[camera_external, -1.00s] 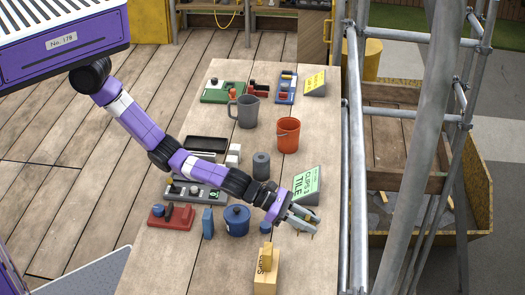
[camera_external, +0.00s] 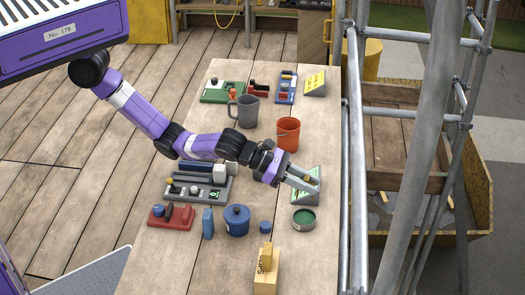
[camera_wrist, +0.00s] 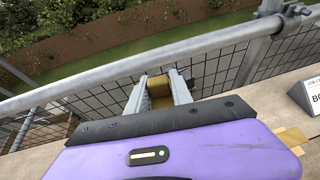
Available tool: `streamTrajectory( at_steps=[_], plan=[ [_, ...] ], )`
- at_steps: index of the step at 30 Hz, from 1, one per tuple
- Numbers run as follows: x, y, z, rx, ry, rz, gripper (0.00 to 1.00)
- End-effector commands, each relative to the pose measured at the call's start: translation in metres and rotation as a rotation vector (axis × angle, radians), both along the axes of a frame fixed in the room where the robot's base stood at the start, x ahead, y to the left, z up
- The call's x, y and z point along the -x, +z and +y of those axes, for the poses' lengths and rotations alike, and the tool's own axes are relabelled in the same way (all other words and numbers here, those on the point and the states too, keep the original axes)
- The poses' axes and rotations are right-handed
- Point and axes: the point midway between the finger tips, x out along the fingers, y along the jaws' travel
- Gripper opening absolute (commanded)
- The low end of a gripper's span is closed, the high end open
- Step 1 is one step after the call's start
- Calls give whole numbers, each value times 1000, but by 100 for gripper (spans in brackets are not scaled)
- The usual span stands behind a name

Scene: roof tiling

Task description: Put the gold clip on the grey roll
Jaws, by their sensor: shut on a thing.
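My gripper (camera_external: 304,181) is shut on the gold clip, which shows as a small gold block between the fingers in the wrist view (camera_wrist: 159,88). In the external view, it is held above the bench beside the green sign, to the right of my forearm. The fingers cover part of the clip. The grey roll is not visible now; my wrist and forearm cover the spot where it stood.
The green sign (camera_external: 307,198) is partly covered. Scaffold poles (camera_external: 355,150) rise along the right edge.

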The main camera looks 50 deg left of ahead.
Motion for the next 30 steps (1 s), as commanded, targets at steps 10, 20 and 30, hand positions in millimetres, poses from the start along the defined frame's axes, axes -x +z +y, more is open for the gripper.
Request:
streamTrajectory(
  at_steps=[10,20,30],
  plan=[
    [-66,48,134,1,349,3,0],
    [-102,76,279,1,717,1,0],
    [-103,82,342,-3,902,2,0]
  ],
)
